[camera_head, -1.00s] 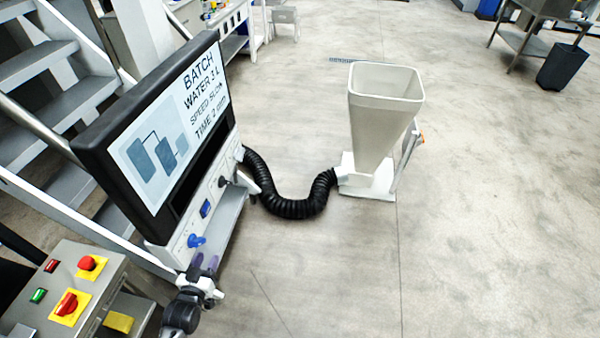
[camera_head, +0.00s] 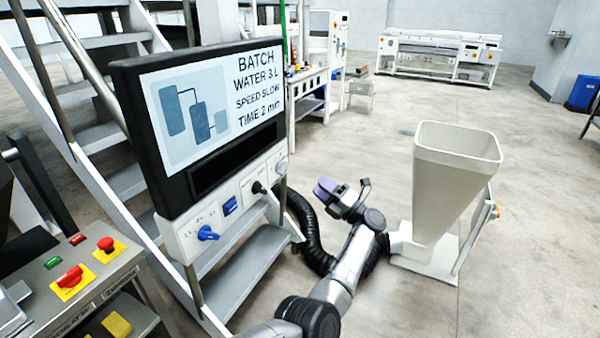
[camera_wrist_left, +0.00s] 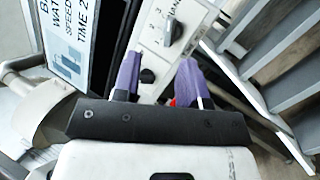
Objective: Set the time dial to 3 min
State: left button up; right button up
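The control panel (camera_head: 222,212) under the screen carries several controls in a row. The time dial seems to be the grey knob (camera_head: 281,167) at the panel's far right end; its label is too small to read. The screen (camera_head: 215,100) reads TIME 2 min. My left gripper (camera_head: 324,190) is just right of that end, its purple fingers towards the panel. My right gripper is out of view.
A blue knob (camera_head: 208,234), a blue switch (camera_head: 230,206) and a black knob (camera_head: 258,188) sit along the panel. A black hose (camera_head: 312,245) runs below to a white hopper (camera_head: 450,190). A button console (camera_head: 85,270) stands at the lower left.

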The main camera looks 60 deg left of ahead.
aim_at(287, 169)
pick_arm(q)
notch_tip(287, 169, up, 3)
jog(key=w+d+n+h, duration=0.1)
jog(key=d+n+h, duration=0.2)
jog(key=h, duration=0.2)
jog(key=x, duration=1.3)
jog(key=shift+a+f+b, duration=0.15)
jog(key=shift+a+b, duration=0.2)
jog(key=shift+a, duration=0.1)
grip_shut()
